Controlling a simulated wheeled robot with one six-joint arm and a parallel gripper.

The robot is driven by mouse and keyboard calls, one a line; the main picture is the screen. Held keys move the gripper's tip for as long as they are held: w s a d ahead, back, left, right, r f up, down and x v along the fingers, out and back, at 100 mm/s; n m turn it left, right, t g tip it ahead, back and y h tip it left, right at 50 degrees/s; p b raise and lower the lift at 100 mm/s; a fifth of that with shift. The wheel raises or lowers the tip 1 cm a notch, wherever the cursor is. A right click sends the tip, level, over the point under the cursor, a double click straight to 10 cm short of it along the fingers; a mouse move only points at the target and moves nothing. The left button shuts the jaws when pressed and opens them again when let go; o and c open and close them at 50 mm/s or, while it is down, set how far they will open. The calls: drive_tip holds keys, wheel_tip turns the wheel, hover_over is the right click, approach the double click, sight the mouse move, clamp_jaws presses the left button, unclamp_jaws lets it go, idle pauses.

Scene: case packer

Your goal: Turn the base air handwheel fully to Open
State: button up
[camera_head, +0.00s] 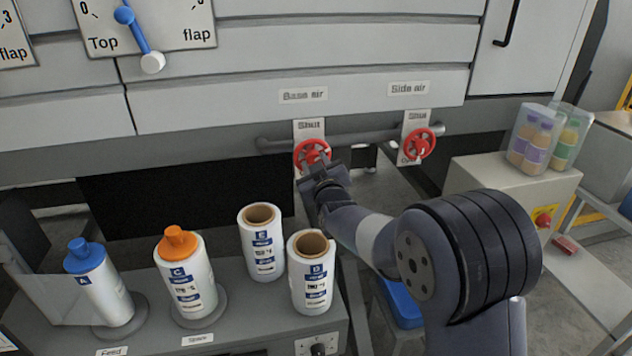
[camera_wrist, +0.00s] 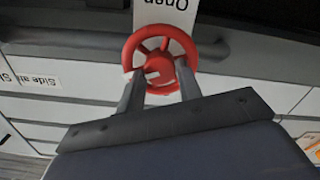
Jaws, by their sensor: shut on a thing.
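The base air handwheel (camera_head: 312,152) is a red spoked wheel under the "Base air" label (camera_head: 303,95). A white plate behind it reads "Shut" (camera_head: 309,125) above the wheel. My gripper (camera_head: 318,166) is at this wheel, with its fingers shut on it. In the wrist view the red handwheel (camera_wrist: 160,58) sits between the tips of my two fingers (camera_wrist: 160,88), and "Open" (camera_wrist: 166,4) shows upside down on the plate at the top edge. My wrist hides the lower part of the plate in the head view. I cannot tell how far the wheel is turned.
The similar side air handwheel (camera_head: 419,144) is close on the right, on the same pipe (camera_head: 365,136). Below on the left, a grey bench (camera_head: 235,333) holds a blue-capped roll (camera_head: 98,283), an orange-capped roll (camera_head: 186,276) and two open rolls (camera_head: 262,244). A beige box (camera_head: 500,190) stands at right.

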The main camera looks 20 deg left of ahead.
drive_tip(key=m+b, duration=1.1)
drive_tip(key=shift+f+b, duration=0.15)
drive_tip(key=shift+b, duration=0.2)
drive_tip(key=m+b, duration=0.3)
drive_tip(key=m, duration=0.2)
drive_tip(key=shift+m, duration=0.3)
drive_tip(key=m+b, duration=0.1)
drive_tip(key=m, duration=0.4)
drive_tip(key=shift+m+b, duration=0.3)
drive_tip(key=shift+m, duration=0.4)
drive_tip(key=o, duration=1)
drive_tip(key=shift+c, duration=0.2)
drive_tip(key=b+v, duration=0.2)
drive_tip(key=v, duration=0.8)
drive_tip(key=shift+s+d, duration=0.2)
drive_tip(key=shift+s, duration=0.15)
